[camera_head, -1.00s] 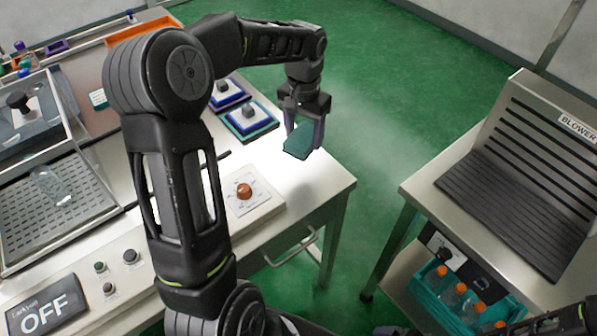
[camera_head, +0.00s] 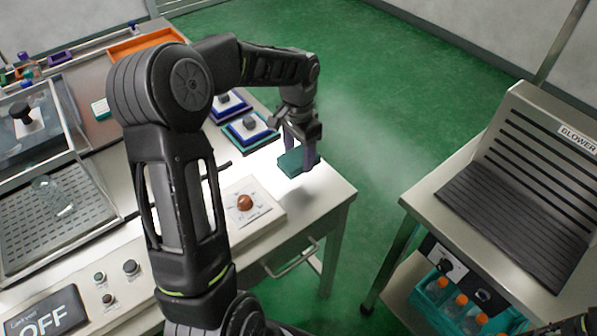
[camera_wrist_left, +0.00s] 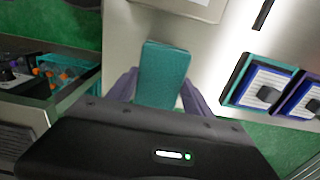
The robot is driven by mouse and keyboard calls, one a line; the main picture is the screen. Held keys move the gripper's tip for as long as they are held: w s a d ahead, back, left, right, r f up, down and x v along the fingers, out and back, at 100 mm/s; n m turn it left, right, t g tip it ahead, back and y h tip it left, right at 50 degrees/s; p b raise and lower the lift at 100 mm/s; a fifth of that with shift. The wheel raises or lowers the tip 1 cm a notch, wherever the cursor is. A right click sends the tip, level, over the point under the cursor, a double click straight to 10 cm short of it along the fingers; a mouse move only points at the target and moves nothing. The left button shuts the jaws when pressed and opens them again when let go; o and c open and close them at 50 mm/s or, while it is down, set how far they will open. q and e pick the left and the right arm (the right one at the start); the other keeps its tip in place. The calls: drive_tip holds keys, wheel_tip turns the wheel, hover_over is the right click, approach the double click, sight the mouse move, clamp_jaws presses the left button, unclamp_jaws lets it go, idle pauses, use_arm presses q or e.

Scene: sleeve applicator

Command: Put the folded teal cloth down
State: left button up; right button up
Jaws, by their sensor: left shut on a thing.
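The folded teal cloth (camera_head: 291,162) is held between the fingers of my left gripper (camera_head: 300,160), at the right end of the white table (camera_head: 325,192). In the left wrist view the cloth (camera_wrist_left: 163,75) is a flat teal rectangle between the two purple fingers (camera_wrist_left: 160,92), over the pale table top. My left gripper is shut on it and points down. I cannot tell whether the cloth touches the table.
A panel with an orange-brown knob (camera_head: 245,203) lies in front. A blower (camera_head: 540,190) stands on a separate cart at right, with a teal crate of bottles (camera_head: 440,290) below. A floor gap separates them.

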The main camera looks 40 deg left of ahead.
sight(299, 181)
use_arm(q)
drive_tip(key=shift+f, duration=1.35)
drive_tip(key=shift+f, duration=0.1)
drive_tip(key=shift+f+p, duration=0.35)
drive_tip(key=shift+f, duration=1.45)
drive_tip(key=shift+f, duration=0.15)
drive_tip(key=o, duration=1.5)
wheel_tip(299, 181, up, 12)
drive_tip(key=shift+r+b, duration=0.2)
drive_tip(key=shift+b, duration=0.35)
